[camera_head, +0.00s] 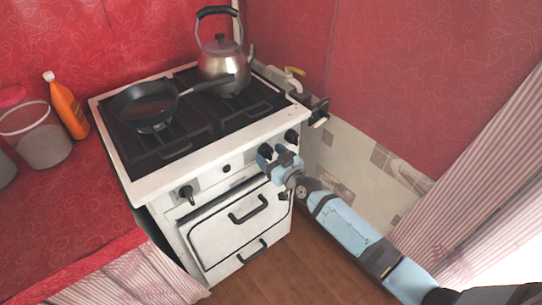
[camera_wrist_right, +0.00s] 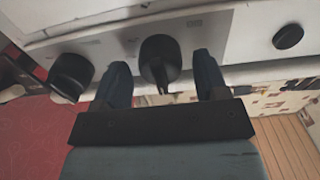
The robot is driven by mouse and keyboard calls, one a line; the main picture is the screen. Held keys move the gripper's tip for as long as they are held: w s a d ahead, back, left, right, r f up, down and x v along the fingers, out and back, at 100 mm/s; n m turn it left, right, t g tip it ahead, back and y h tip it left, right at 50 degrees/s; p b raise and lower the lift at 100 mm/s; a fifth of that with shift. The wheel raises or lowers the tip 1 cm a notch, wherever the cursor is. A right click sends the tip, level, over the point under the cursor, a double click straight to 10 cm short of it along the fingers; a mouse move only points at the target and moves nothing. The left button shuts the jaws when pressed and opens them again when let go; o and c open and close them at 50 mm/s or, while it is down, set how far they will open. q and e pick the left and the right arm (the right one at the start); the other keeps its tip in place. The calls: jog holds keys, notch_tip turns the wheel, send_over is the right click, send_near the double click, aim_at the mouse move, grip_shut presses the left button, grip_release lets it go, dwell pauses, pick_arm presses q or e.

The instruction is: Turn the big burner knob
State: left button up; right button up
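The stove (camera_head: 140,187) has a white front panel with several dark knobs. One black knob (camera_wrist_right: 160,60) with a pointed grip lies between the two fingers of my right gripper (camera_wrist_right: 162,85) in the wrist view. The fingers are apart, one on each side of it, with narrow gaps visible. In the head view this knob (camera_head: 265,151) is just above my right gripper (camera_head: 279,163), which partly covers the panel. Another black knob (camera_head: 291,136) is to its right, and one (camera_head: 186,192) is at the panel's left. Which is the big burner knob is not marked. My left gripper is out of view.
A frying pan (camera_head: 147,104) and a steel kettle (camera_head: 222,66) stand on the stove top. A small round black button (camera_head: 227,168) sits mid-panel. The oven door (camera_head: 228,238) with its handle is below. An orange bottle (camera_head: 66,106) and a bucket (camera_head: 42,142) stand on the left counter.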

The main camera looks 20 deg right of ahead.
jog(key=c, duration=0.8)
jog(key=shift+m, duration=0.4)
jog(key=m, duration=0.3)
jog(key=shift+m, duration=2.5)
jog(key=o, duration=0.9)
jog(key=shift+o, duration=0.2)
